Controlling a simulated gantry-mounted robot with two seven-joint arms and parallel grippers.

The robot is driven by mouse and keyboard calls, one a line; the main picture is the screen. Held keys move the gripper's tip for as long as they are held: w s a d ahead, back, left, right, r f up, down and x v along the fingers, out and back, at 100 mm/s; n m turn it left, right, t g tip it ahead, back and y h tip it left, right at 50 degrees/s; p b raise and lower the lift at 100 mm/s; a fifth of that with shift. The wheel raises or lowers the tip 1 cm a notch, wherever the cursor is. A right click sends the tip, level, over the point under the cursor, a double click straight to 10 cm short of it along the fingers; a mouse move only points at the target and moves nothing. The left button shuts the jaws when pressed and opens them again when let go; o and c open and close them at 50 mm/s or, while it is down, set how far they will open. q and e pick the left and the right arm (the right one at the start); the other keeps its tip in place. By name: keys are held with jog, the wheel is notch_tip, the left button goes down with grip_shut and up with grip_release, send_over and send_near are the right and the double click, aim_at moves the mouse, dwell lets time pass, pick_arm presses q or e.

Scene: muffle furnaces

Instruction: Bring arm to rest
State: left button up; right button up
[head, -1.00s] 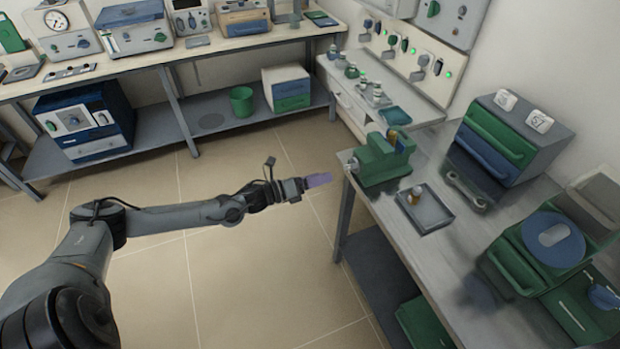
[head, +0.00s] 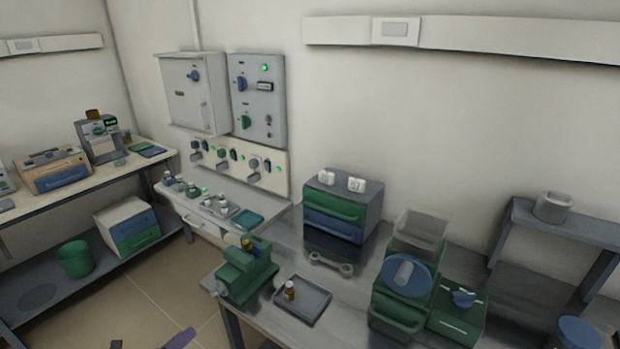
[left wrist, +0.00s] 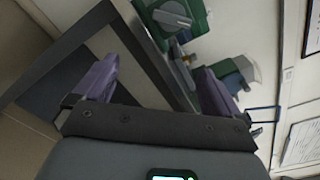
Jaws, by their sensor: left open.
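My left gripper (head: 150,342) shows only as purple fingertips at the bottom edge of the head view, low and left of the grey bench's near end. In the left wrist view its two purple fingers (left wrist: 156,88) are spread apart with nothing held between them. A grey bench edge and a green device with a grey knob (left wrist: 172,16) show beyond the fingers. The rest of the left arm is out of the head view. My right gripper is in neither view.
A green bin (head: 75,259) stands on the left bench's lower shelf. Open floor lies between the benches.

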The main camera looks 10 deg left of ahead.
pick_arm(q)
jog(key=s+d+f+n+y+p, duration=0.1)
jog(key=s+d+n, duration=0.25)
jog(key=d, duration=0.25)
jog(key=s+d+f+n+g+y+p, duration=0.1)
jog(key=s+d+n, duration=0.2)
jog(key=d+n, duration=0.3)
jog(key=s+d+f+n+y+p, duration=0.1)
jog(key=s+d+n+y, duration=0.15)
jog(key=d, duration=0.45)
jog(key=s+d+r+n+g+y, duration=0.1)
jog(key=s+d+r+n+g, duration=0.15)
jog(key=s+n+g, duration=1.2)
notch_tip(320, 180, up, 38)
jog(key=s+n+t+p, duration=0.1)
jog(key=s+t+p, duration=0.1)
jog(key=p, duration=3.7)
jog(key=shift+r, duration=0.15)
jog(key=shift+n+t, duration=0.25)
